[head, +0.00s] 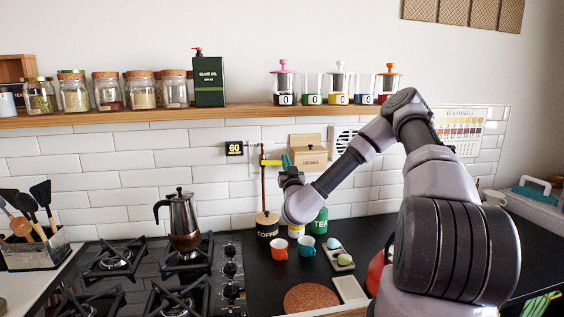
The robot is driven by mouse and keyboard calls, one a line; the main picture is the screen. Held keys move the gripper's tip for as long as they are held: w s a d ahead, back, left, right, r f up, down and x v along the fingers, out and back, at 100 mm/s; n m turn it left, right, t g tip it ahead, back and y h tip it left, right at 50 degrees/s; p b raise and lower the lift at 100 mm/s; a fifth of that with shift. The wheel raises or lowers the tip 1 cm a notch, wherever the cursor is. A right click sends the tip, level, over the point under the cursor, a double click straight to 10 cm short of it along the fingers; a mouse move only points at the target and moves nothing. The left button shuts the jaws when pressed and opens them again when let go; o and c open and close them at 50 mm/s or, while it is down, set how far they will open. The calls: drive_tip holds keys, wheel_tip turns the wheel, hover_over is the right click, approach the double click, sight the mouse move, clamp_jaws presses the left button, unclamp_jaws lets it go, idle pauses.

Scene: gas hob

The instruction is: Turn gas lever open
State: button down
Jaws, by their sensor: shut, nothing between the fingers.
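The gas lever (271,162) is a small yellow handle on a vertical copper pipe (263,190) against the tiled wall, right of the hob. The lever lies roughly level, across the pipe, and points right. My gripper (287,162) is at the lever's right end, very close to it. Whether they touch cannot be told from this view. The gripper is shut with nothing held. The fingers are small here and partly merge with the dark wrist.
A moka pot (184,222) stands on the gas hob (150,270). Below my gripper are a coffee jar (267,228), an orange cup (279,249), a teal cup (306,246) and a green tea jar (320,222). A wooden shelf (240,111) with jars runs above.

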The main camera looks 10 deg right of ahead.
sight(273, 163)
drive_tip(key=w+f, duration=0.2)
drive_tip(key=w, duration=0.4)
drive_tip(key=shift+w, duration=0.1)
idle(0.5)
drive_tip(key=shift+f+m+h, duration=0.15)
drive_tip(key=shift+m+h, duration=0.25)
